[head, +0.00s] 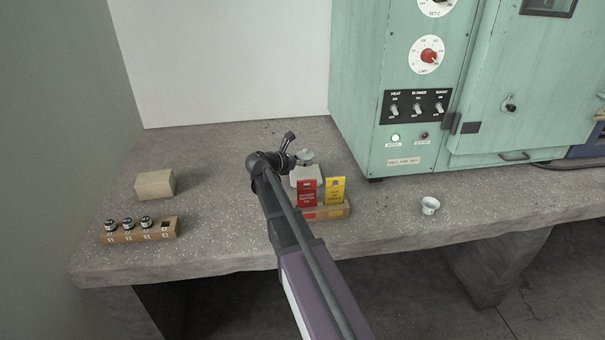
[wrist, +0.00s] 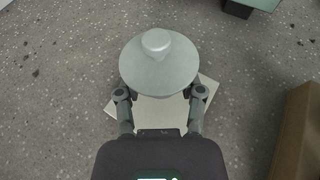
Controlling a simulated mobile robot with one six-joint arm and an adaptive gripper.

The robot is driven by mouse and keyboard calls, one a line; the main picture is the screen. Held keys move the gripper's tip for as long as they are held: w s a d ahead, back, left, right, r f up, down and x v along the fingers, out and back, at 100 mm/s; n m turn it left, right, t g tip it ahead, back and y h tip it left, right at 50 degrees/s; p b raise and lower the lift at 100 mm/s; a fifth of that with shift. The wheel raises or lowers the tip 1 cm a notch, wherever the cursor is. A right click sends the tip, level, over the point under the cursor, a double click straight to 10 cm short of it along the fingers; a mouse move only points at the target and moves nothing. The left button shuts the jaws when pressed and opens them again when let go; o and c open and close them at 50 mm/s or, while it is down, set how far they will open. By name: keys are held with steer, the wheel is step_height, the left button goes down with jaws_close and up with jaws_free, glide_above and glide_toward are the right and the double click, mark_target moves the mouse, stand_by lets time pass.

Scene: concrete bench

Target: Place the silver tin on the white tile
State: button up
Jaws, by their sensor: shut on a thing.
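The silver tin (wrist: 158,70), a round grey tin with a wide lid and a knob, is held between the fingers of my gripper (wrist: 158,95). In the head view the tin (head: 305,157) shows just right of my gripper (head: 293,158). The white tile (wrist: 206,84) lies flat on the bench under the tin and fingers, partly hidden by them. In the head view the tile (head: 304,174) shows behind the two cards. The tin overlaps the tile's far part in the wrist view; its base is hidden, so I cannot tell whether it touches the tile.
A wooden holder (head: 325,212) with a red card (head: 307,193) and a yellow card (head: 335,190) stands close in front of the tile. A green cabinet (head: 400,70) stands right. A white cup (head: 430,205), beige block (head: 155,185) and vial rack (head: 150,234) stand farther off.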

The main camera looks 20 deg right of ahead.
mark_target(301, 176)
stand_by(0.3)
steer(key=shift+f+b, duration=1.9)
steer(key=shift+f, duration=0.1)
steer(key=o, duration=1.1)
steer(key=shift+s+a+r+p, duration=0.15)
steer(key=shift+a+r+p, duration=0.15)
steer(key=shift+a+r, duration=0.15)
steer(key=p+v, duration=0.3)
steer(key=v, duration=0.8)
steer(key=shift+f, duration=0.15)
